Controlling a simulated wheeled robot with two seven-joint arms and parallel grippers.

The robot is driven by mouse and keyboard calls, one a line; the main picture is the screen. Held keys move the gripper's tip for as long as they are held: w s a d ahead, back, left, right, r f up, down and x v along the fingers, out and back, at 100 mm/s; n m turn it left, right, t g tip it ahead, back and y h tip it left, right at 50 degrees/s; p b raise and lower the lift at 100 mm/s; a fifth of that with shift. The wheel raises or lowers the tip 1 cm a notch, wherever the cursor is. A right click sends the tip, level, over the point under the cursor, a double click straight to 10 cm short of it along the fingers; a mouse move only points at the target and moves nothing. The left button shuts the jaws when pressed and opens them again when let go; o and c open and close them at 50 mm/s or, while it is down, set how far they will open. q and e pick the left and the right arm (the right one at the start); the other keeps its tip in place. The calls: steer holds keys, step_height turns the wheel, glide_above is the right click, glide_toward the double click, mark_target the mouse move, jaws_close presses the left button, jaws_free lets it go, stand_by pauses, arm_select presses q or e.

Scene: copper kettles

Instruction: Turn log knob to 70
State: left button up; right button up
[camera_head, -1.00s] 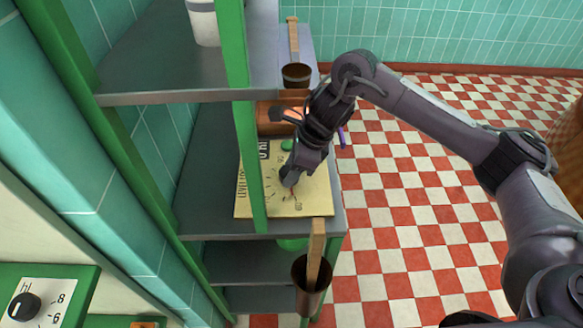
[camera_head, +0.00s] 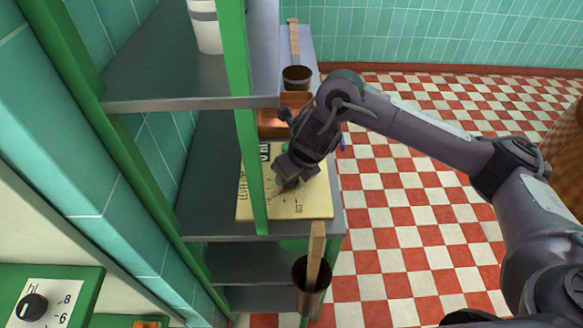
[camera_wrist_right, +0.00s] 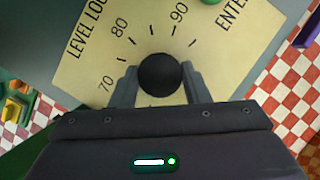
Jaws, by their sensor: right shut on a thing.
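The log knob (camera_wrist_right: 160,74) is a dark round knob on a cream panel (camera_wrist_right: 85,75) printed "LEVEL LOG", with 70, 80 and 90 around it. The panel lies on a grey shelf in the head view (camera_head: 310,207). My right gripper (camera_wrist_right: 161,86) is shut on the knob, one finger on each side. In the head view the gripper (camera_head: 283,181) is over the panel and hides most of the knob. A small reddish mark shows beside the fingertips there. The knob's pointer is hidden in the wrist view, so its reading cannot be told. My left gripper is not in view.
A green shelf post (camera_head: 248,130) stands in front of the panel's left part. A copper box (camera_head: 270,122) sits behind the panel. A brown cup with a wooden handle (camera_head: 312,272) hangs at the near shelf edge.

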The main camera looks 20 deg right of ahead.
steer(key=shift+r+m+p, duration=0.15)
steer(key=shift+m+p, duration=0.15)
steer(key=shift+m, duration=0.3)
steer(key=o, duration=1)
steer(key=p+v, duration=0.3)
steer(key=v, duration=0.4)
steer(key=shift+s+a+r, duration=0.15)
steer(key=shift+s+r, duration=0.05)
steer(key=shift+r, duration=0.05)
steer(key=shift+h, duration=0.3)
